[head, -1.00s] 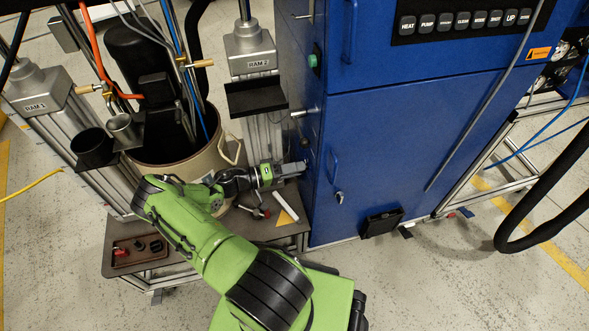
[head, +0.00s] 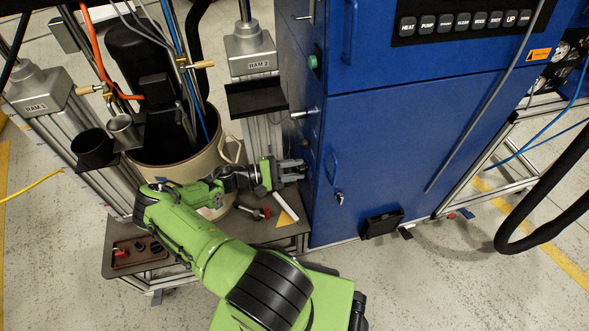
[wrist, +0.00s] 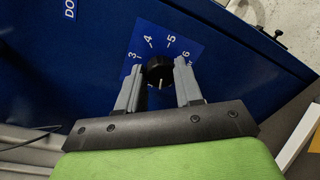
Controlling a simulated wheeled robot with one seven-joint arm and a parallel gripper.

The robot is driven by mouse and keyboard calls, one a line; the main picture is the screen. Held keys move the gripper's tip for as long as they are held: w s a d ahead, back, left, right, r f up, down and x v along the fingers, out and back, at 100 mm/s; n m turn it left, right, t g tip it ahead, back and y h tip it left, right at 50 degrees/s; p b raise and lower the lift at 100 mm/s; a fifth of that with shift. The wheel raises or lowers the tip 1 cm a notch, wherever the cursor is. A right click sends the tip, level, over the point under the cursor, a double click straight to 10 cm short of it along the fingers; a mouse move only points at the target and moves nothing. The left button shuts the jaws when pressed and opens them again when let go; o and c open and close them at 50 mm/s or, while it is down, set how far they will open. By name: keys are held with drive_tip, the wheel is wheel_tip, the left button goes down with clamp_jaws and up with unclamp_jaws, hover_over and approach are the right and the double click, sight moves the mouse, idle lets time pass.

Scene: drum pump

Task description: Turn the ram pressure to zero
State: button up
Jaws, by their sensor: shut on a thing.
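The ram pressure knob (wrist: 158,67) is small, round and black, with a white mark on its lower edge in the wrist view. It sits on a blue dial plate (wrist: 150,40) with white numbers, of which 3, 4, 5 and 6 can be read. My gripper (wrist: 160,76) has one grey finger on each side of the knob and is shut on it. In the head view my gripper (head: 302,169) is at the left side of the blue cabinet (head: 385,140), low down. The knob cannot be made out there.
A beige drum (head: 185,178) stands left of the gripper, between the RAM 1 post (head: 40,88) and the RAM 2 post (head: 249,50). Open floor lies in front of the cabinet.

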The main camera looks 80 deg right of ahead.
drive_tip(key=n, duration=0.5)
drive_tip(key=shift+f+n, duration=0.1)
drive_tip(key=shift+n, duration=0.3)
idle(0.4)
drive_tip(key=o, duration=1)
drive_tip(key=shift+w, duration=0.1)
drive_tip(key=shift+o, duration=0.2)
wheel_tip(320, 180, up, 10)
drive_tip(key=p, duration=0.4)
